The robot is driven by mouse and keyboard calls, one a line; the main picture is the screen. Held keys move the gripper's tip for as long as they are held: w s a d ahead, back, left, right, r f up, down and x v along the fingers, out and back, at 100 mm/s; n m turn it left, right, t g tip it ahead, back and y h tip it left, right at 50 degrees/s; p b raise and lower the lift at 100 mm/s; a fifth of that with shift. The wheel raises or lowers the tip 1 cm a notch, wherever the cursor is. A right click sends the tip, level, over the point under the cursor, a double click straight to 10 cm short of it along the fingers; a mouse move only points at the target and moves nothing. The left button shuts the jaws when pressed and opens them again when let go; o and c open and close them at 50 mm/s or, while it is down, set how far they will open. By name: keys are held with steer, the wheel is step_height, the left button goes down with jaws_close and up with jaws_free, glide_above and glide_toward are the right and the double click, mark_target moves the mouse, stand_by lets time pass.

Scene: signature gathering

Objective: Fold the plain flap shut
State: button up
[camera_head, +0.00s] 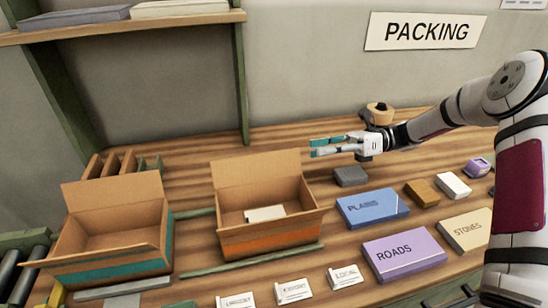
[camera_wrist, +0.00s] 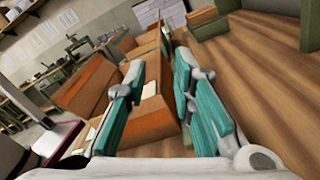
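The middle cardboard box (camera_head: 272,238), with an orange band, stands open with a white item (camera_head: 265,213) inside. Its back flap (camera_head: 255,169) is raised and plain on the side I see. The left cardboard box (camera_head: 113,243), with a teal band, is also open, with its back flap (camera_head: 112,194) raised. My gripper (camera_head: 313,147) is in the air beside the middle box's back right, pointing left, apart from the flap as far as I can tell. In the wrist view my gripper (camera_wrist: 160,64) has its teal fingers spread with nothing held; cardboard panels show beyond and between them.
Blue PLAINS (camera_head: 372,208), purple ROADS (camera_head: 403,254) and cream STONES (camera_head: 466,231) boxes lie to the right. Several white label cards (camera_head: 294,290) stand in front. A tape dispenser (camera_head: 378,112) is behind my wrist. Green strips (camera_head: 250,264) border the middle box.

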mark_target(272, 156)
steer(key=p+x, duration=0.2)
steer(key=x, duration=1.1)
jaws_close()
